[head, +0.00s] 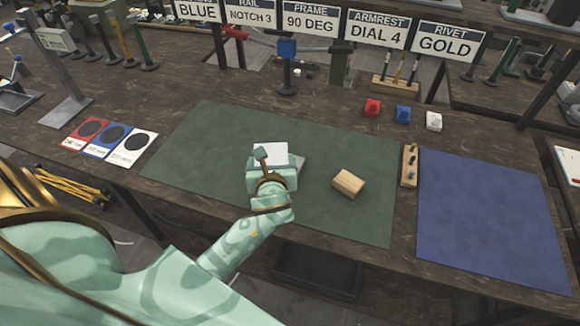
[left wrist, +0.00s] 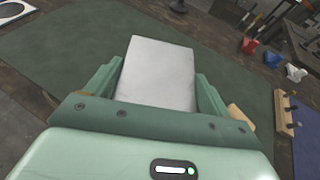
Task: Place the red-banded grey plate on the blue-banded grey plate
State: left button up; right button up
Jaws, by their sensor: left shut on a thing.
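My left gripper (head: 268,160) is over the green mat, with its fingers shut on a pale grey plate (head: 271,149). In the left wrist view the plate (left wrist: 160,72) lies between the two fingers, its broad plain face towards the camera. No coloured band shows on it, so I cannot tell red-banded from blue-banded. A darker grey edge (head: 299,166) shows just right of the gripper in the head view. It may be a second plate on the mat, mostly hidden by my gripper; I cannot tell whether the two touch. My right gripper is not in view.
The green mat (head: 200,150) has free room left of the gripper. A wooden block (head: 348,183) lies to its right. A wooden peg holder (head: 410,165) stands between the green and blue (head: 490,215) mats. Red (head: 372,108), blue (head: 403,114) and white (head: 433,121) pieces sit behind.

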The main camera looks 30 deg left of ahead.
aim_at(280, 157)
pick_arm(q)
jog(key=w+f, duration=0.1)
jog(key=w+f+b, duration=0.1)
jog(key=w, duration=0.1)
jog(key=w+a+f, duration=0.1)
jog(key=w, duration=0.1)
jog(key=shift+b, duration=0.4)
jog(key=w+f+b, duration=0.1)
jog(key=f, duration=0.1)
jog(key=w+f+b, duration=0.1)
jog(key=w, duration=0.1)
jog(key=shift+a+f, duration=0.2)
jog(key=shift+f, duration=0.2)
jog(key=shift+w+a+f+b, duration=0.1)
jog(key=shift+w+f+b, duration=0.2)
jog(key=f, duration=0.1)
jog(key=f+b, duration=0.2)
jog(key=shift+w+f, duration=0.25)
jog(key=shift+f, duration=0.15)
jog(key=shift+r, duration=0.15)
jog(key=o, duration=1.4)
jog(key=shift+c, duration=0.2)
jog(key=shift+s, duration=0.15)
jog(key=p+v, duration=0.3)
jog(key=v, duration=0.9)
jog(key=shift+p, duration=0.3)
